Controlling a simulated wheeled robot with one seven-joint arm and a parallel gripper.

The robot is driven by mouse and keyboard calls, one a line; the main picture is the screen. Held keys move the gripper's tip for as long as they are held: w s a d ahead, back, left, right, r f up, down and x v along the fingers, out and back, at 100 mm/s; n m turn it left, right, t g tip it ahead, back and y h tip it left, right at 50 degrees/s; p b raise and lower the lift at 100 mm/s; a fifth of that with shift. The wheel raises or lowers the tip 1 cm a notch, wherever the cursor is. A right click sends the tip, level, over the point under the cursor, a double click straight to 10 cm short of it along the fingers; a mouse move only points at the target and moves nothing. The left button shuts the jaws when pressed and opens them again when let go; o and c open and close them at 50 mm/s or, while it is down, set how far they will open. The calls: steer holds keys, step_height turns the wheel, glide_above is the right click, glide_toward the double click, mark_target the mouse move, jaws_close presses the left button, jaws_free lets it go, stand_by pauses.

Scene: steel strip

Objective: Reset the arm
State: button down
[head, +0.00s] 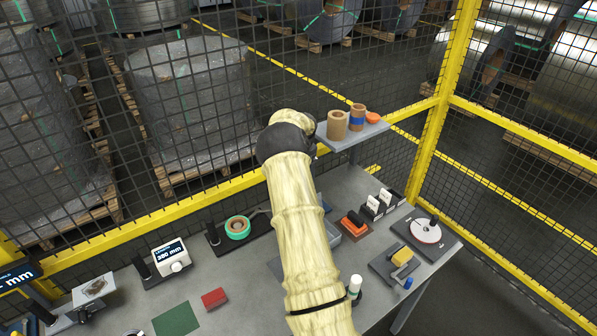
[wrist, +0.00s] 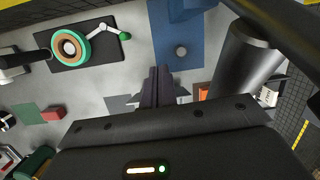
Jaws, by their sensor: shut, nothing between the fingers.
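My arm (head: 300,230), in a pale yellow sleeve, reaches across the grey workbench (head: 245,285) in the head view, bent at a dark joint. It hides my gripper in that view. In the wrist view my gripper (wrist: 160,72) points over the bench, its fingers together with nothing between them. A blue panel (wrist: 174,45) with a round grey spot lies beyond the fingertips. I cannot tell the height of the fingers above the bench.
A green tape roll (head: 237,228) on a black stand, a display box (head: 171,257) and a red block (head: 214,298) are left of my arm. A white disc device (head: 426,231) stands right. Yellow-framed mesh fencing (head: 437,120) borders the bench behind.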

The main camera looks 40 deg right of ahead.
steer(key=s+a+r+n+b, duration=0.1)
steer(key=s+a+r+n, duration=0.2)
steer(key=s+a+n, duration=0.5)
steer(key=s+a+r+n+b, duration=0.2)
steer(key=s+a+r+n, duration=0.15)
steer(key=a+n, duration=0.7)
steer(key=s+a+n+b, duration=0.1)
steer(key=s+a+n, duration=1.4)
steer(key=s, duration=0.3)
steer(key=shift+s+n+b, duration=0.35)
steer(key=shift+n, duration=0.5)
steer(key=shift+a, duration=0.1)
